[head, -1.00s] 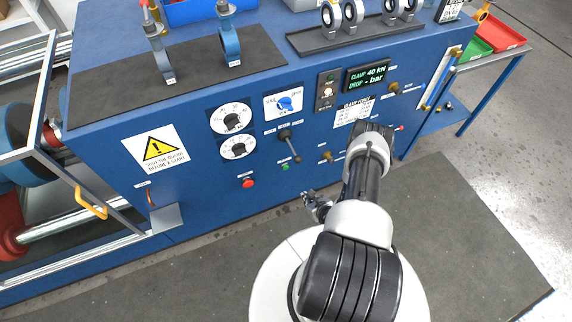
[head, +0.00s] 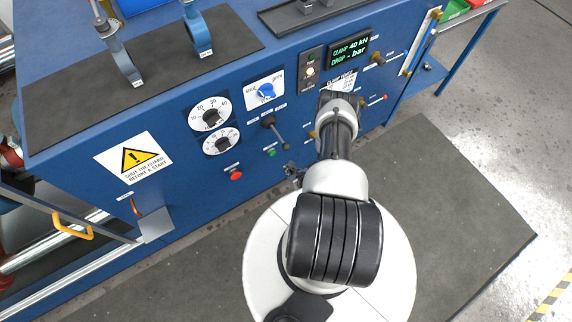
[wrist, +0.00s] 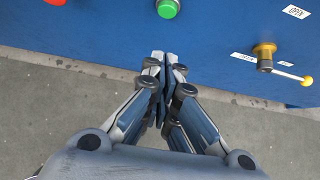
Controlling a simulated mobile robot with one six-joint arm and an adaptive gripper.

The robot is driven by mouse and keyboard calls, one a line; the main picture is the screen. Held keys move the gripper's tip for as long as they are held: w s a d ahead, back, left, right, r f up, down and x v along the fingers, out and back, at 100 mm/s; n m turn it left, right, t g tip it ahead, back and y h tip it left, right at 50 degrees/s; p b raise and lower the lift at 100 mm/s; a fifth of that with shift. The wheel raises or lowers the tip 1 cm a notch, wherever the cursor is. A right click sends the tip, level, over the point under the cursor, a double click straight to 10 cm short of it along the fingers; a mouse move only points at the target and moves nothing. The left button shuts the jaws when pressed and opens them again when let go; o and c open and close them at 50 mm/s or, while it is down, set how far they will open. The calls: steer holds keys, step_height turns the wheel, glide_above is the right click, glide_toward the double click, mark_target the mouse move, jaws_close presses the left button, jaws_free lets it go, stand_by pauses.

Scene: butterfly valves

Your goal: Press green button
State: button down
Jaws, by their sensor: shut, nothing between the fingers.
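The green button (head: 272,152) is on the blue front panel, right of and a little above the red button (head: 236,174). In the wrist view the green button (wrist: 167,8) is at the top edge, partly cut off. My gripper (wrist: 163,62) is shut and empty, its fingertips pointing toward the panel. The tips appear below the green button in that view, with a gap between them and the button. In the head view my gripper (head: 291,168) is small, just below and right of the green button, partly hidden by my arm.
A black lever (head: 275,130) hangs just above the green button. A brass valve with a yellow-tipped handle (wrist: 265,56) is to the right in the wrist view. Dials (head: 212,118), a blue knob (head: 267,90) and a display (head: 349,50) sit higher. Grey floor lies below.

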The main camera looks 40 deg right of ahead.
mark_target(272, 153)
steer(key=w+d+f+b, duration=0.2)
steer(key=w+f, duration=0.3)
steer(key=w, duration=0.4)
steer(key=shift+w+f+b, duration=0.3)
steer(key=shift+f+b, duration=0.1)
steer(key=shift+b, duration=0.3)
steer(key=shift+d, duration=0.1)
